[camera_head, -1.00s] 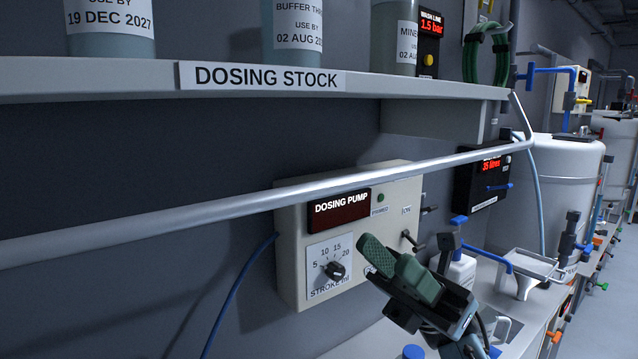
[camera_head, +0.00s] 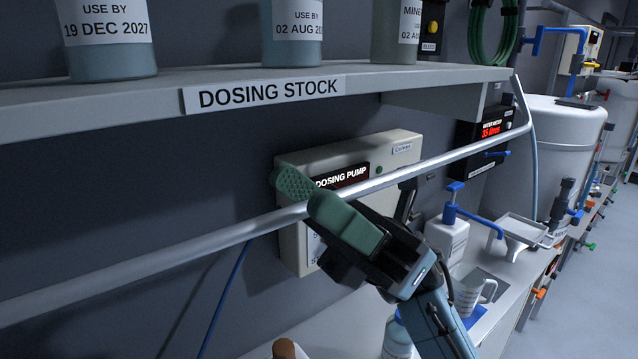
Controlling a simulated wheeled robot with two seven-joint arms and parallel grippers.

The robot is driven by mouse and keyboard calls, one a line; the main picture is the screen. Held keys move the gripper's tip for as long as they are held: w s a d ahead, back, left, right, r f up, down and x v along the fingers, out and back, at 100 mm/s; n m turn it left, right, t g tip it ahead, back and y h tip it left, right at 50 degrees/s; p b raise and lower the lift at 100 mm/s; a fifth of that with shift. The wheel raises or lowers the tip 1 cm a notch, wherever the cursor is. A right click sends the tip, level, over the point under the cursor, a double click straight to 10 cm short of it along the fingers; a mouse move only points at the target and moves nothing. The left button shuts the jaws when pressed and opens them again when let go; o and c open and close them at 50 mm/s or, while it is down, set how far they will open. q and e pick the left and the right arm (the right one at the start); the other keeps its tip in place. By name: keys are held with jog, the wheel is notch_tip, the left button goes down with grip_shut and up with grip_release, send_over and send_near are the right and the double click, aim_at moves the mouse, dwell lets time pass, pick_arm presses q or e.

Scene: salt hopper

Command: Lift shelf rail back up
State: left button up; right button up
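The shelf rail (camera_head: 150,271) is a long pale metal bar hanging below the front edge of the shelf (camera_head: 60,118). It slopes up from the lower left to a bent end arm by the shelf's right end. My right gripper (camera_head: 311,194) has its green-padded fingers apart at the middle of the rail. One finger is above and behind the bar, the other in front of it and overlapping it. The bar appears to pass between them; I cannot tell whether they touch it. My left gripper is not in view.
Several labelled bottles (camera_head: 107,48) stand on the shelf. The dosing pump box (camera_head: 385,150) is on the wall behind the rail. A pump bottle (camera_head: 447,235), a measuring jug (camera_head: 475,290) and a white tank (camera_head: 560,140) are at the right.

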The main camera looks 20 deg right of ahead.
grip_shut()
jog(key=shift+m, duration=0.3)
